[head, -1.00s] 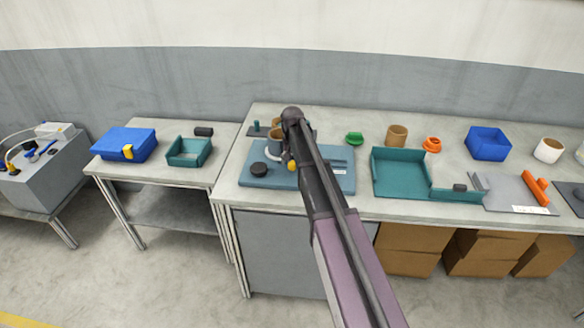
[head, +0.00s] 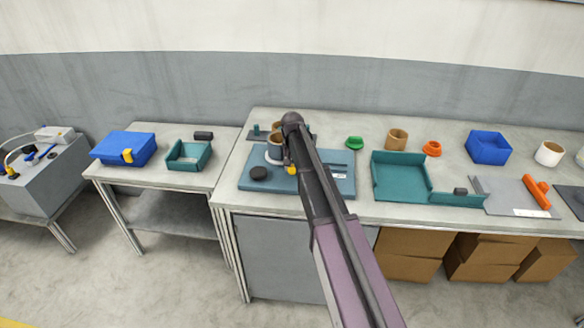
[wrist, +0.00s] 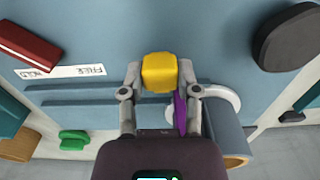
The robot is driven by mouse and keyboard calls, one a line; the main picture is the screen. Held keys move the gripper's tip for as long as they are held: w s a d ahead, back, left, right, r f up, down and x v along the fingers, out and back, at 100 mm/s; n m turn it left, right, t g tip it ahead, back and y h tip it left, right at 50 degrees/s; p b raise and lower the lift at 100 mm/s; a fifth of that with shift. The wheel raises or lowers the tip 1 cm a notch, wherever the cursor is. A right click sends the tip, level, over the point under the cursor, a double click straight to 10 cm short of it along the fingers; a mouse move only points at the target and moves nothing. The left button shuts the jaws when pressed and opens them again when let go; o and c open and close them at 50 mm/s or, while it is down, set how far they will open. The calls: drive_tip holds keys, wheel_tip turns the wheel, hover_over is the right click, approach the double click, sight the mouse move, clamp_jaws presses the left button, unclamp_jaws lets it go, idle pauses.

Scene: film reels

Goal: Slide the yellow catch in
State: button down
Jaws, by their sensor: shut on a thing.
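The yellow catch (wrist: 159,72) is a small block on the blue-grey panel (wrist: 210,30). In the wrist view my gripper (wrist: 160,78) is shut on it, with one grey finger on each side. In the head view the yellow catch (head: 292,170) shows as a small spot beside my arm, on the panel (head: 335,187) lying on the bench. My fingers are mostly hidden there by the arm. How far in the catch sits cannot be told.
A purple piece (wrist: 181,113), a white ring (wrist: 222,97) and a brown-lined cup (wrist: 232,142) are close to my right finger. A black knob (wrist: 289,36) and a dark red block (wrist: 28,46) are on the panel. A teal tray (head: 400,180) stands to the right.

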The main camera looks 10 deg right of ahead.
drive_tip(key=shift+w+d, duration=0.2)
drive_tip(key=shift+w, duration=0.5)
drive_tip(key=shift+w+d, duration=0.25)
drive_tip(key=shift+w, duration=0.45)
drive_tip(key=shift+w+d, duration=0.2)
drive_tip(key=shift+w, duration=0.5)
drive_tip(key=shift+c, duration=1.6)
unclamp_jaws()
drive_tip(key=shift+w, duration=0.1)
drive_tip(key=shift+s, duration=0.2)
